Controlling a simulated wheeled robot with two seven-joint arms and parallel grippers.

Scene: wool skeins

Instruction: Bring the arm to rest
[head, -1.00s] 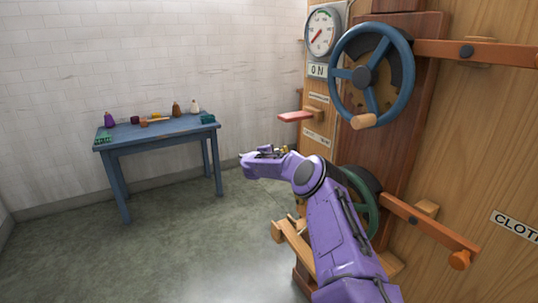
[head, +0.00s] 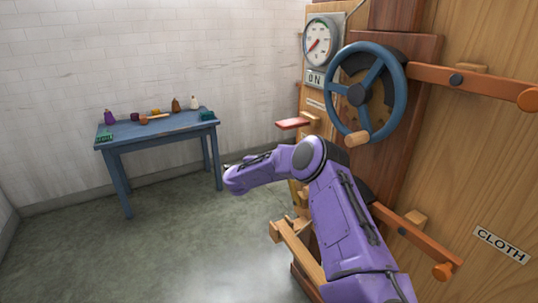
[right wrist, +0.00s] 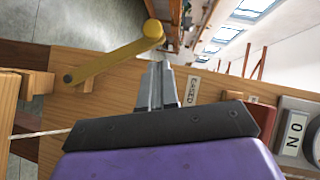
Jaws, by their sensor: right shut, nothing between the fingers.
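My purple right arm reaches in from the bottom right of the head view, bent at the elbow, with its forearm pointing left. My right gripper shows in the right wrist view (right wrist: 158,85), its two grey fingers together and empty. In the head view its fingers are small and cannot be made out clearly. In the wrist view the fingers stand in front of a wooden panel (right wrist: 115,110) and touch nothing that I can see. My left gripper is not in view.
A blue handwheel (head: 345,80), a gauge (head: 319,42) and an orange lever (head: 430,245) are on the wooden machine to the right. A yellow-knobbed lever (right wrist: 110,58) is near the fingers in the wrist view. A blue table (head: 160,132) with bottles stands left; floor between is clear.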

